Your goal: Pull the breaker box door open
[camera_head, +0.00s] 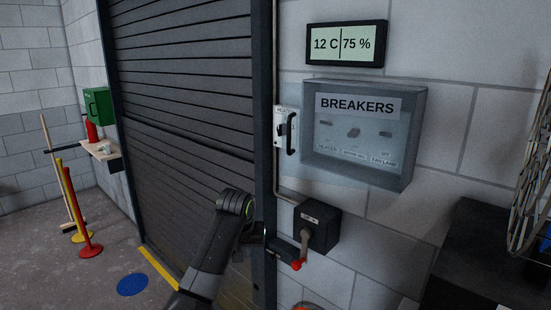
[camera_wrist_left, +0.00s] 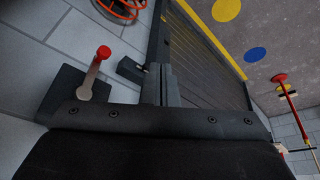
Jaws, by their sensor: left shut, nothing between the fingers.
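The breaker box (camera_head: 408,140) is a grey box on the block wall, labelled BREAKERS, with small switches showing in its front. I cannot tell for sure whether its see-through door is shut. A black upright handle (camera_head: 291,133) stands at its left edge. My left gripper (camera_head: 284,249) is shut and empty, below the handle and box, close beside a lever with a red knob (camera_head: 296,265). In the left wrist view its fingers (camera_wrist_left: 160,84) are together, and the lever (camera_wrist_left: 92,75) shows to their left. The box does not show there. My right gripper is not in view.
The lever's black switch box (camera_head: 320,222) is on the wall below the breaker box. A small HEATER plate (camera_head: 279,127) is beside the handle. A display (camera_head: 346,44) hangs above. A dark shutter (camera_head: 185,90) is to the left, and a wire cage (camera_head: 530,170) to the right.

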